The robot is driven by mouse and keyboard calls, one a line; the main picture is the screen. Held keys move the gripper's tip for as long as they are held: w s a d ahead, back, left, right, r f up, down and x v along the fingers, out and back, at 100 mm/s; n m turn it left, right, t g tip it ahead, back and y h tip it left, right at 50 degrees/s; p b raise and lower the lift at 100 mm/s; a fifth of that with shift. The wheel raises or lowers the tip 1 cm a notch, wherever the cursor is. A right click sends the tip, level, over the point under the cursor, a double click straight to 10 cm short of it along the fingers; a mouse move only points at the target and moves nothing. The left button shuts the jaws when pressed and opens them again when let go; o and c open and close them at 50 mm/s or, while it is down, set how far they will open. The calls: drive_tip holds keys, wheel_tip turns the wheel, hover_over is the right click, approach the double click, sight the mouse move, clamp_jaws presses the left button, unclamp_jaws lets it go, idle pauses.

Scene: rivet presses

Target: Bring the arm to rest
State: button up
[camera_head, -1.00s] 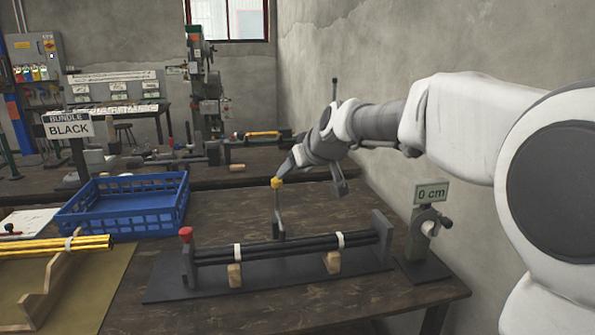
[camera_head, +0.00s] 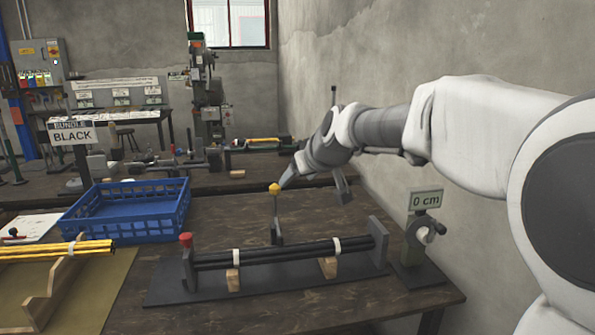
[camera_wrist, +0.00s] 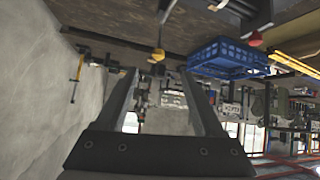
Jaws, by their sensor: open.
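My arm reaches in from the right in the head view and is raised above the wooden workbench (camera_head: 330,308). My gripper (camera_head: 310,192) hangs over the back part of the bench, behind the black rod bundle (camera_head: 283,251). In the wrist view my gripper (camera_wrist: 172,85) shows two separated fingers with nothing between them. The rod bundle lies in a dark fixture (camera_head: 190,290) with wooden blocks and white ties. A yellow-knobbed lever (camera_head: 275,210) stands just left of the gripper; I cannot tell whether they touch.
A blue crate (camera_head: 125,222) stands at the left, with a "BUNDLE BLACK" sign (camera_head: 73,132) behind it. Yellow rods (camera_head: 50,250) lie on a wooden holder at front left. A "0 cm" stand (camera_head: 425,235) is at the right edge, near the wall (camera_head: 380,50). The back right bench top is mostly clear.

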drive_tip(key=s+d+f+m+g+h, duration=0.1)
drive_tip(key=s+d+f+m, duration=0.2)
drive_tip(key=s, duration=0.9)
drive_tip(key=s+d+f+m+g+h, duration=0.15)
drive_tip(key=s+d+f, duration=0.35)
drive_tip(key=s, duration=0.6)
drive_tip(key=s+d+f+m+g+h, duration=0.15)
drive_tip(key=s+d, duration=0.35)
drive_tip(key=s, duration=0.7)
wheel_tip(320, 180, up, 15)
drive_tip(key=p, duration=1.5)
drive_tip(key=shift+w+d, duration=0.15)
drive_tip(key=shift+d, duration=0.05)
drive_tip(key=shift+d, duration=0.1)
